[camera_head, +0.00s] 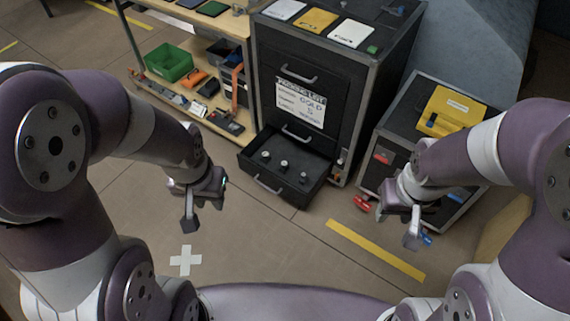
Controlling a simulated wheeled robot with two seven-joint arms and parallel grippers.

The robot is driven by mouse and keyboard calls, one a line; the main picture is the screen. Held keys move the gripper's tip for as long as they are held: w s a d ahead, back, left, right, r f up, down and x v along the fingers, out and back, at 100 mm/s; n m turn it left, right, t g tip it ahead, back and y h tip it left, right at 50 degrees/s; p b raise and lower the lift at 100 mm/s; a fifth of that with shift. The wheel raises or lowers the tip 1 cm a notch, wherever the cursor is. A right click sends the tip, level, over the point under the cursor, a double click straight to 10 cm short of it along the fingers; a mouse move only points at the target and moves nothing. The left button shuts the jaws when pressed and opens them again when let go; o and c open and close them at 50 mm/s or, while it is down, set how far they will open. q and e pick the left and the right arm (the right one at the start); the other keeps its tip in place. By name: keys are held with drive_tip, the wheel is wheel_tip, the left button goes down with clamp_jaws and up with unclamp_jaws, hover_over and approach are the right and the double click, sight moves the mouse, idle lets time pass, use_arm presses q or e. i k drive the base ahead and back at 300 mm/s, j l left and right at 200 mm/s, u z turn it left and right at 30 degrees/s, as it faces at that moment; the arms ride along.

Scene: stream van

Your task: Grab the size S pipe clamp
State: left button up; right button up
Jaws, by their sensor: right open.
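A drawer (262,182) of the black cabinet is pulled open. Inside it three small metallic pieces stand apart in a diagonal row: a left one (266,155), a middle one (284,164) and a right one (303,175). They may be pipe clamps; their sizes are too small to tell. My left gripper (190,222) hangs above the floor, left of the drawer and apart from it; whether its fingers are open is unclear. My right gripper (409,238) is open and empty, right of the drawer, in front of the low black case.
The black cabinet (335,72) carries a paper list (301,104) reading roughly "GOLD" and "S". A shelf with a green bin (169,63) stands left. Red items (362,203) lie on the floor.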

sight(304, 177)
drive_tip(key=i+l+z, duration=0.1)
drive_tip(key=i+l, duration=0.5)
drive_tip(key=i, duration=0.35)
drive_tip(key=i+l+z, duration=0.15)
drive_tip(key=i+l, duration=0.2)
drive_tip(key=i, duration=0.1)
